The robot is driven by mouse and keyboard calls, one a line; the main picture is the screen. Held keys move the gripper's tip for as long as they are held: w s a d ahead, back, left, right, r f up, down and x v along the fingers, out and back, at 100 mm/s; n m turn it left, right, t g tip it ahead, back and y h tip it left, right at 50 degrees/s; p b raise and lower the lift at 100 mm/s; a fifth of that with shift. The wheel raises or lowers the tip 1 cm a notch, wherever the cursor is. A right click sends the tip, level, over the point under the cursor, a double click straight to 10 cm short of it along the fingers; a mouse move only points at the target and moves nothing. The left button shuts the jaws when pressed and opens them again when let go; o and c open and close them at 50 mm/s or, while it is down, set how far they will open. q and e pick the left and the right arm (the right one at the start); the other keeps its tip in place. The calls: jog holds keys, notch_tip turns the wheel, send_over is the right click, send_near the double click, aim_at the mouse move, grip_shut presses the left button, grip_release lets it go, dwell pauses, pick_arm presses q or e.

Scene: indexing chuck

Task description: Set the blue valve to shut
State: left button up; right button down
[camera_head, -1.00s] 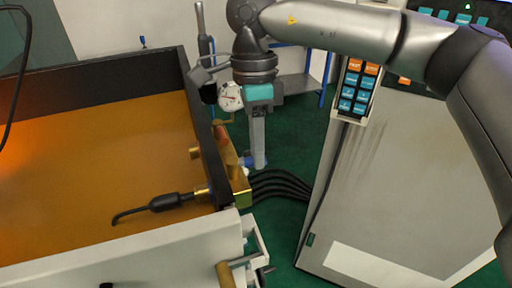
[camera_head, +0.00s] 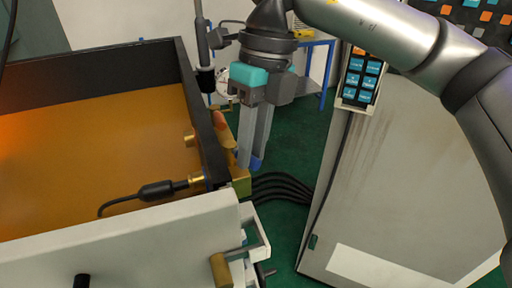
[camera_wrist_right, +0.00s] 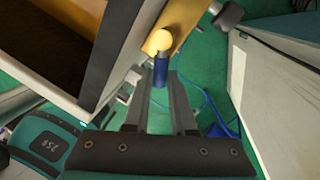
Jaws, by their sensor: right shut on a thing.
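The blue valve (camera_head: 257,162) is a small blue handle on the brass manifold (camera_head: 241,186) at the tank's right side. In the right wrist view its dark blue handle (camera_wrist_right: 160,70) stands at a round brass knob, between the fingertips. My right gripper (camera_head: 251,158) points down, shut on the blue handle, with its two grey fingers on either side of it. It also shows in the right wrist view (camera_wrist_right: 160,82). The fingers hide part of the handle in the head view. My left gripper is not in view.
An open tank (camera_head: 90,140) with an amber floor fills the left. Black hoses (camera_head: 285,188) run from the manifold to a grey cabinet (camera_head: 400,180) on the right. A button pendant (camera_head: 360,78) hangs on the cabinet. A drawer-like front with a handle (camera_head: 222,270) is nearest.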

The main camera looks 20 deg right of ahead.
jog(key=shift+s+a+m+t+b, duration=0.15)
jog(key=shift+a+m+b, duration=0.25)
jog(key=shift+m, duration=0.6)
jog(key=shift+s+a+m+t+b, duration=0.15)
jog(key=shift+a+m+b, duration=0.2)
jog(key=shift+m, duration=0.65)
jog(key=c, duration=0.8)
grip_release()
jog(key=shift+o, duration=0.2)
